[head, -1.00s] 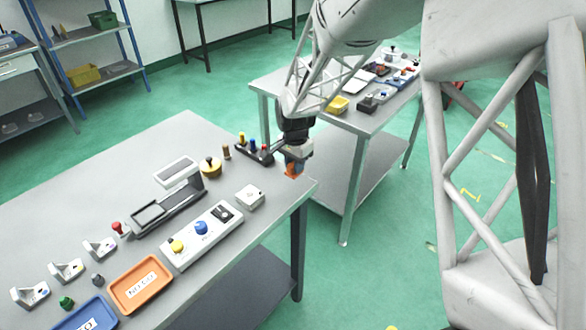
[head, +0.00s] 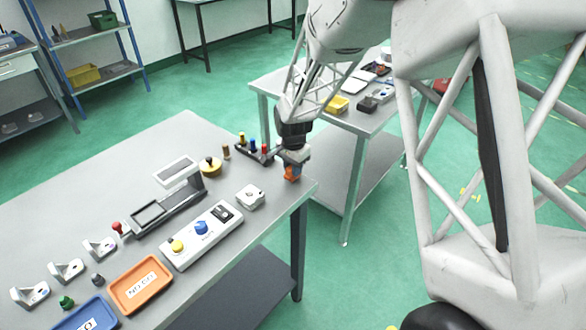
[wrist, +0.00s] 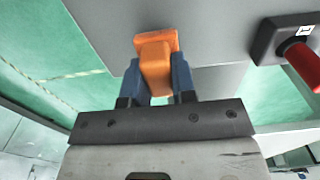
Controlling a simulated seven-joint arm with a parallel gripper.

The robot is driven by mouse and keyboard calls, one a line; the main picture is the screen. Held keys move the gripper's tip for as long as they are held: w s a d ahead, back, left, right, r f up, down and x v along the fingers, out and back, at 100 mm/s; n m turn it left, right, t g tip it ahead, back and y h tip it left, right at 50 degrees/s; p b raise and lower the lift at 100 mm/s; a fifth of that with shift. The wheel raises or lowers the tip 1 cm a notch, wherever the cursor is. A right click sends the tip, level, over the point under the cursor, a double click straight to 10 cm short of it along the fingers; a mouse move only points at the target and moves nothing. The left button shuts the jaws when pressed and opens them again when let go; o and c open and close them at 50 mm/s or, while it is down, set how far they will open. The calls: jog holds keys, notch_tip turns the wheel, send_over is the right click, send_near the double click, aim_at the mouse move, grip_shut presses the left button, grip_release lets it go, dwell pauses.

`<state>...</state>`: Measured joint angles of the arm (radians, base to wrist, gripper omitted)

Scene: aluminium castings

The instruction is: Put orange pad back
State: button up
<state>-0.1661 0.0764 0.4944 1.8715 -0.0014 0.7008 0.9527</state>
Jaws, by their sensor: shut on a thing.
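The orange pad (head: 291,174) is in my gripper (head: 293,160) near the far right corner of the grey table. In the wrist view the orange pad (wrist: 156,62) sits between the two blue fingers of my gripper (wrist: 158,78), which are shut on it. The pad is over or at the grey table top near its edge; I cannot tell whether it touches the surface. Just left of the gripper stands a dark holder (head: 268,160) with yellow, blue and red handles. Its red handle (wrist: 303,65) shows at the right of the wrist view.
A white switch box (head: 250,197), a panel with knobs (head: 202,234), a yellow round part (head: 210,167) and a brown peg (head: 226,152) stand nearby. An orange tray (head: 113,300) is at the front. The table's right edge is close to the gripper. A second table (head: 352,128) stands behind.

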jog(key=shift+f, duration=0.2)
jog(key=shift+f, duration=0.15)
jog(key=o, duration=0.9)
jog(key=shift+r, duration=6.15)
